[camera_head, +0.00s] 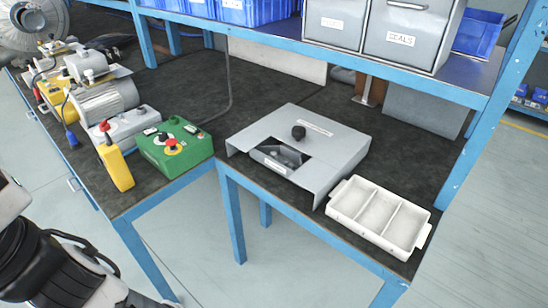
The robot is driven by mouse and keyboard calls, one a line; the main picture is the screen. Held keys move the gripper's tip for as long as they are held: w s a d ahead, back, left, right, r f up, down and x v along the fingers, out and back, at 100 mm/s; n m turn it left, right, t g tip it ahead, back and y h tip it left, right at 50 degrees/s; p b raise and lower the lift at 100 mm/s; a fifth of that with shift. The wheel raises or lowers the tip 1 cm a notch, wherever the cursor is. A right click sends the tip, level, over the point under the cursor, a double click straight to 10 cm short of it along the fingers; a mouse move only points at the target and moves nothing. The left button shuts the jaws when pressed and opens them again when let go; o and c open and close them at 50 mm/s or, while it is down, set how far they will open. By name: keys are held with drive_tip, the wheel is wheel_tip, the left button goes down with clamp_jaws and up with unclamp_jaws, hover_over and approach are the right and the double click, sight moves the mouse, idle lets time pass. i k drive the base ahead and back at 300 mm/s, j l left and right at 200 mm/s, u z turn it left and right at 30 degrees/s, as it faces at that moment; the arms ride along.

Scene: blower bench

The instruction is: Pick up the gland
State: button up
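A small dark, knob-like piece (299,131) stands on top of a grey sheet-metal cover (335,150) on the bench. It may be the gland, but it is too small to be sure. The cover has a dark opening (285,153) at its front, with a labelled grey part inside that I cannot make out. My arm shows at the lower left, well away from the cover. My gripper's fingers are not in view.
A white three-compartment tray (347,198) sits at the bench's front right and looks empty. A green control box (175,145), a yellow pendant (115,167) and motors (105,100) stand left. A blue-edged shelf (270,38) with bins overhangs the back. A gap separates the bench sections in front.

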sight(289, 166)
drive_tip(key=i+l+u, duration=0.1)
drive_tip(key=i+l, duration=0.15)
drive_tip(key=i, duration=0.2)
drive_tip(key=i+l+u, duration=0.1)
drive_tip(key=i+l, duration=0.2)
drive_tip(key=i, duration=0.15)
